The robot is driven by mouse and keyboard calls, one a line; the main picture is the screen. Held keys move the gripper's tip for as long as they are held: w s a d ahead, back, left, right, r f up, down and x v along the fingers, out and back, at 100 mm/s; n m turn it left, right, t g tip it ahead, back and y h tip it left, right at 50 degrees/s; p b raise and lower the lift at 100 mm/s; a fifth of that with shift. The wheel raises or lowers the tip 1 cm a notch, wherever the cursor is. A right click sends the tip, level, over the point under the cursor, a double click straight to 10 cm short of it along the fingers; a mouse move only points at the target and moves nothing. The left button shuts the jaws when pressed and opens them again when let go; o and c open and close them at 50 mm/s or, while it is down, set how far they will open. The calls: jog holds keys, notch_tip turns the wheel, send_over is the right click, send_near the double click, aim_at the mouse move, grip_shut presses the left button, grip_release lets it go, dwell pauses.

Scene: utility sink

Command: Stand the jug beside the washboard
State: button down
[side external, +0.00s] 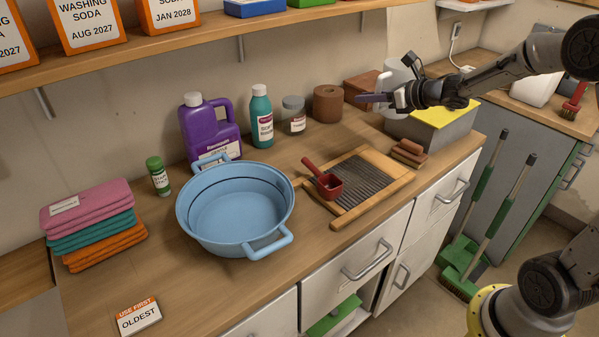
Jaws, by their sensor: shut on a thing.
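The washboard (350,207) lies flat on the counter, its wooden frame around a dark ribbed panel. A purple handled jug (205,128) stands upright at the back, left of the washboard. A white rounded vessel (396,72), perhaps also a jug, stands at the back right, partly hidden by my gripper. My gripper (396,97) is above the counter's back right, shut on a slim purple-grey thing (372,98) that points left. What this thing is, I cannot tell.
A blue basin (238,210) stands left of the washboard. A teal bottle (261,117), a glass jar (294,115) and a brown roll (327,103) line the back. Brown blocks (409,152) and a yellow-topped grey box (432,129) are at right. A shelf (200,46) overhangs the back.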

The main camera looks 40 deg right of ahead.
jog(key=w+d+f, duration=0.1)
jog(key=w+f, duration=0.2)
jog(key=w, duration=0.1)
jog(key=w+d+f, duration=0.1)
jog(key=w+f, duration=0.3)
jog(key=w+d+f, duration=0.1)
jog(key=w+f, duration=0.3)
jog(key=w, duration=0.1)
jog(key=shift+d, duration=0.1)
jog(key=shift+w+f, duration=0.2)
jog(key=shift+f, duration=0.05)
jog(key=shift+w+d+f, duration=0.1)
jog(key=shift+f, duration=1.55)
jog(key=shift+f, duration=0.15)
jog(key=c, duration=0.9)
grip_release()
jog(key=shift+o, duration=0.3)
